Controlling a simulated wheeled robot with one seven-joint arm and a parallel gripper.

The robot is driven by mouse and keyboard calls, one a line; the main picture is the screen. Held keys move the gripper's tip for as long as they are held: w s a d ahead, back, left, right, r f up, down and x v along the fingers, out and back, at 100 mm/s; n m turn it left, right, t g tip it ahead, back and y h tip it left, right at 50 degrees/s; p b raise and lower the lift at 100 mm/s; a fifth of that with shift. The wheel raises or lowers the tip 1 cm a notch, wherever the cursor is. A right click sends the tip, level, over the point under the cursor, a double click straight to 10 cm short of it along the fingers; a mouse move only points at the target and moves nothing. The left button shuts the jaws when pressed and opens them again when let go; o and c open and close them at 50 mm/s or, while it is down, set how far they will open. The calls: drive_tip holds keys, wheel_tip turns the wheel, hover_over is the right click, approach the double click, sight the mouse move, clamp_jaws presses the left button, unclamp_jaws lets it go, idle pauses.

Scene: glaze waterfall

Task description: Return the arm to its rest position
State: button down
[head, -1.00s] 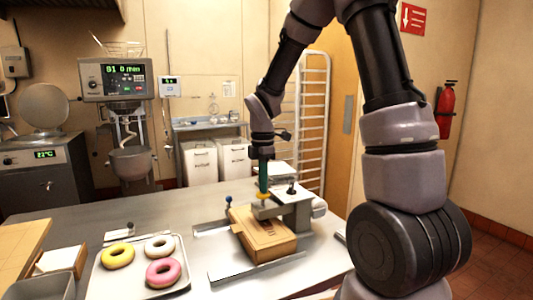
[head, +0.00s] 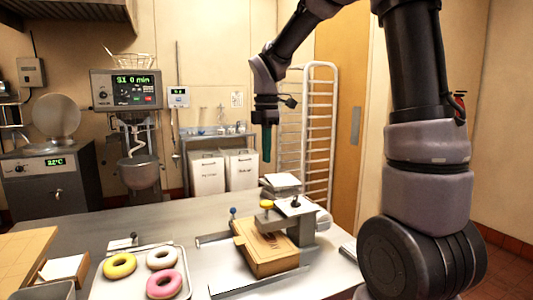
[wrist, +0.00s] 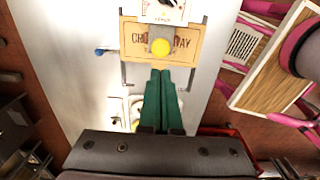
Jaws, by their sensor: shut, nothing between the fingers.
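My gripper (head: 266,143) is shut and empty, with green fingers pointing down in the air above the far part of the table. In the wrist view my gripper (wrist: 165,80) shows its two green fingers together. Below it a cardboard box (head: 262,252) lies on the table in a small press-like device (head: 300,225) with a yellow knob (head: 266,204). The fingers are clear of the knob. The box also shows in the wrist view (wrist: 135,40), with printed lettering partly hidden by the device.
A tray (head: 185,285) with a yellow, a white and a pink donut (head: 164,285) stands at the front left. A mixer (head: 138,170) and a tall rack (head: 320,130) stand behind the table (head: 100,230). The air around my gripper looks free.

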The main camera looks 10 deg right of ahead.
idle(0.5)
drive_tip(key=s+d+r+m+t+y, duration=0.1)
drive_tip(key=s+d+r+m+t, duration=0.2)
drive_tip(key=s+m, duration=0.5)
drive_tip(key=s+d+r+m+t+y, duration=0.1)
drive_tip(key=s+d+r+m+t, duration=0.3)
drive_tip(key=s+m, duration=0.5)
drive_tip(key=d+r+m, duration=0.1)
drive_tip(key=m, duration=0.6)
drive_tip(key=shift+s+d+r, duration=0.2)
drive_tip(key=shift+s+d, duration=0.1)
